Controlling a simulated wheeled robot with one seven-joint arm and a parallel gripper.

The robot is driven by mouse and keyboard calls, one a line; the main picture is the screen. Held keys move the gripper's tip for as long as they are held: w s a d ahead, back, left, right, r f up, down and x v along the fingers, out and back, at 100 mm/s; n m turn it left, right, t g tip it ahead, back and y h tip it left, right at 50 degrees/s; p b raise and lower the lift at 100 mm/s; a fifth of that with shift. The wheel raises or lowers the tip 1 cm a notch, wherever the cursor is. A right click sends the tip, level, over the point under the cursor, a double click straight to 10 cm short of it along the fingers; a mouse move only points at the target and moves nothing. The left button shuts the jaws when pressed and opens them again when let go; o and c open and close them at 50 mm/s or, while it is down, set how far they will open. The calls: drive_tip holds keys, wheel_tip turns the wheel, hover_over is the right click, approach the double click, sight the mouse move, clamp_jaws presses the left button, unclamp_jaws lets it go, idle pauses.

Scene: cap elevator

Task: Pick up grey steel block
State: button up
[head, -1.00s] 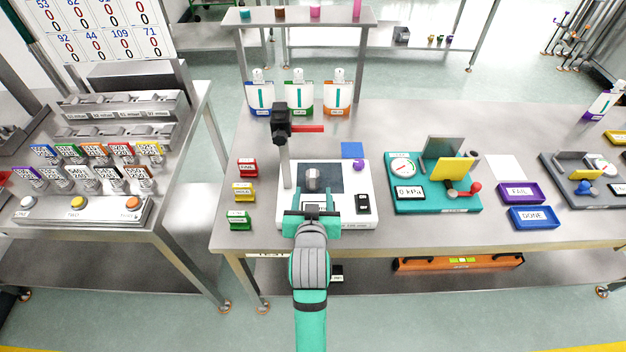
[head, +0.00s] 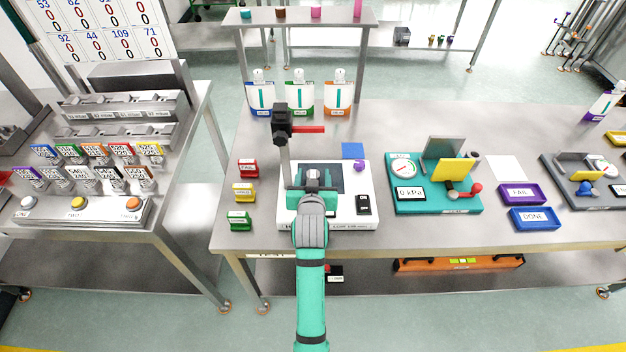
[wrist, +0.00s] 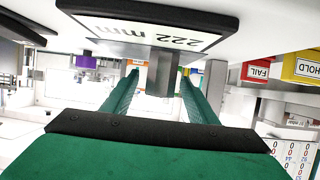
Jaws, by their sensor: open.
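The grey steel block (wrist: 160,76) stands on the white measuring station (head: 347,215), in front of its dark panel. In the head view the block (head: 312,173) is mostly hidden behind my gripper (head: 313,187). In the wrist view, which looks upside down, the block shows between the far ends of the two green fingers of my gripper (wrist: 160,84). The fingers are open, with a gap on each side of the block. I cannot tell how far the block reaches in between them.
A column with a red lever (head: 307,129) rises at the station's left. A small display reading 222 mm (wrist: 150,33) lies close to the fingers. A blue square (head: 352,150) and a purple knob (head: 359,166) are at the back. Red, yellow and green label holders (head: 243,192) stand left.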

drive_tip(key=shift+d, duration=0.1)
clamp_jaws()
drive_tip(key=shift+r, duration=0.1)
drive_tip(key=shift+a+r, duration=0.1)
drive_tip(key=shift+a, duration=0.15)
